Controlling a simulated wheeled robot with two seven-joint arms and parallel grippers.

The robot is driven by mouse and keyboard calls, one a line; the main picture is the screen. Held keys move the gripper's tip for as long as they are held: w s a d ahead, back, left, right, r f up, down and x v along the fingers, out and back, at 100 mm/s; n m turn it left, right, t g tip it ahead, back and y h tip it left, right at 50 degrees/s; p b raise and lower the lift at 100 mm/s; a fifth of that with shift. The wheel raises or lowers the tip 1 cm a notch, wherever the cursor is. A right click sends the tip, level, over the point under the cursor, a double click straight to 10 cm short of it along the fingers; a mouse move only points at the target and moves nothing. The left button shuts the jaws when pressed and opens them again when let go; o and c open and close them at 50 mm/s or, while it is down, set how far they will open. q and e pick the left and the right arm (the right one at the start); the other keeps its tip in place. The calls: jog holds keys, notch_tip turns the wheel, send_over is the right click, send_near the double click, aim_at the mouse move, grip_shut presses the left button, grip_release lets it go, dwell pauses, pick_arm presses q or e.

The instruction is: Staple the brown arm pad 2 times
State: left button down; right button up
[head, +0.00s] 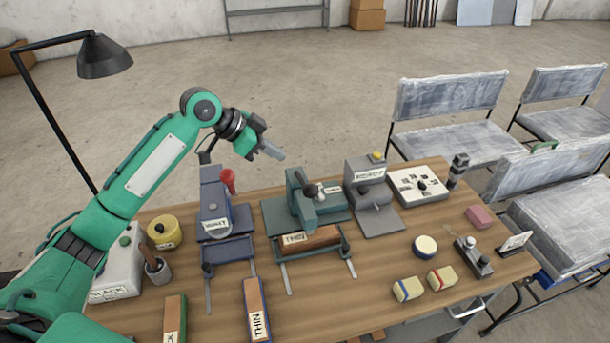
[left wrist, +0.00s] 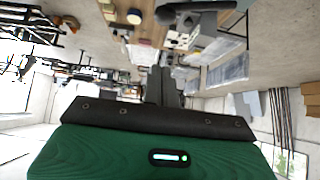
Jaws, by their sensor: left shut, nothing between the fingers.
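A brown arm pad (head: 308,237) with a white label lies in the sliding tray of a dark green bench machine (head: 305,197), which has a black-knobbed lever. A blue-grey machine (head: 213,205) with a red-knobbed lever (head: 228,177) stands to its left, and its tray looks empty. I cannot tell for sure which machine staples. My left gripper (head: 271,151) is shut and empty, raised above the back of the bench, apart from both machines. Its dark fingers also show in the left wrist view (left wrist: 160,86). My right gripper is not in view.
Two more labelled pads (head: 256,308) (head: 174,319) lie at the front of the wooden bench (head: 350,305). A grey machine (head: 370,198) with a yellow button stands right of the green one. Small blocks (head: 408,289) lie at front right. Wrapped chairs (head: 450,110) stand beyond.

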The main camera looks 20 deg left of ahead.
pick_arm(q)
jog(key=shift+a+r, duration=0.1)
jog(key=shift+r, duration=0.1)
jog(key=p, duration=0.5)
send_over(314, 186)
jog(key=s+a, duration=0.2)
jog(key=f, duration=0.7)
jog(key=shift+w+d, duration=0.1)
jog(key=shift+w, duration=0.15)
jog(key=f+p, duration=0.1)
jog(key=f, duration=0.2)
jog(key=shift+a+f, duration=0.15)
jog(key=shift+a, duration=0.05)
jog(key=shift+f, duration=0.4)
jog(key=shift+f, duration=0.1)
